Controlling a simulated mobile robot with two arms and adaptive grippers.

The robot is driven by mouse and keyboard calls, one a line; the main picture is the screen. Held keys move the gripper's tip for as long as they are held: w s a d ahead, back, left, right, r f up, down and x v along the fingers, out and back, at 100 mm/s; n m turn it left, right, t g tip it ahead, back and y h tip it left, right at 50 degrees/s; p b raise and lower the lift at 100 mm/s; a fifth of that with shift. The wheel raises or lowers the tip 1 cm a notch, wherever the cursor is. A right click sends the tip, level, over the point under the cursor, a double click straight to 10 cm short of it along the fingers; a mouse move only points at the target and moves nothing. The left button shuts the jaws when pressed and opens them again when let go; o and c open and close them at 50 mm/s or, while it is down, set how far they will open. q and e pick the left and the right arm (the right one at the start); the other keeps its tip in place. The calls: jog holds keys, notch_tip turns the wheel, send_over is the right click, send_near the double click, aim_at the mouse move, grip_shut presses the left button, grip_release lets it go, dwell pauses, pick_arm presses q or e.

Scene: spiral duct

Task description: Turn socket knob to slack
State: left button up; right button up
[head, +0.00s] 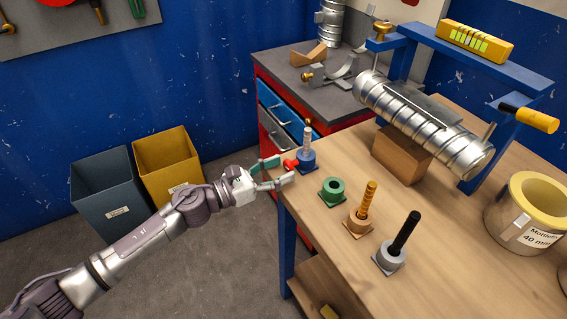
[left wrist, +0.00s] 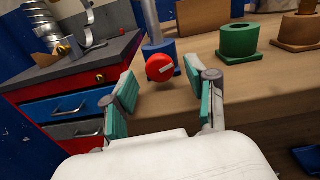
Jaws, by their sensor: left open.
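The red socket knob (head: 291,164) sits on the side of the blue socket (head: 307,160) at the left edge of the wooden table. A silver rod (head: 307,138) stands upright in that socket. In the left wrist view the round red knob (left wrist: 160,68) faces me, with a pale pointer mark slanting slightly up to the right. My left gripper (head: 279,172) is open, its teal-padded fingers pointing at the knob. In the left wrist view the knob lies between and just beyond the fingertips (left wrist: 160,80), seemingly not gripped. My right gripper is not in view.
A green socket (head: 332,191), a tan socket with an orange rod (head: 367,200) and a grey socket with a black rod (head: 404,233) stand nearby. The spiral duct (head: 425,125) rests on a wooden block (head: 400,154). A drawer cabinet (head: 272,104) stands behind.

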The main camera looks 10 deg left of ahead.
pick_arm(q)
jog(key=shift+w+d, duration=0.4)
jog(key=shift+d, duration=0.2)
grip_shut()
jog(key=n, duration=0.2)
jog(key=shift+n+p, duration=0.4)
grip_release()
jog(key=v, duration=1.2)
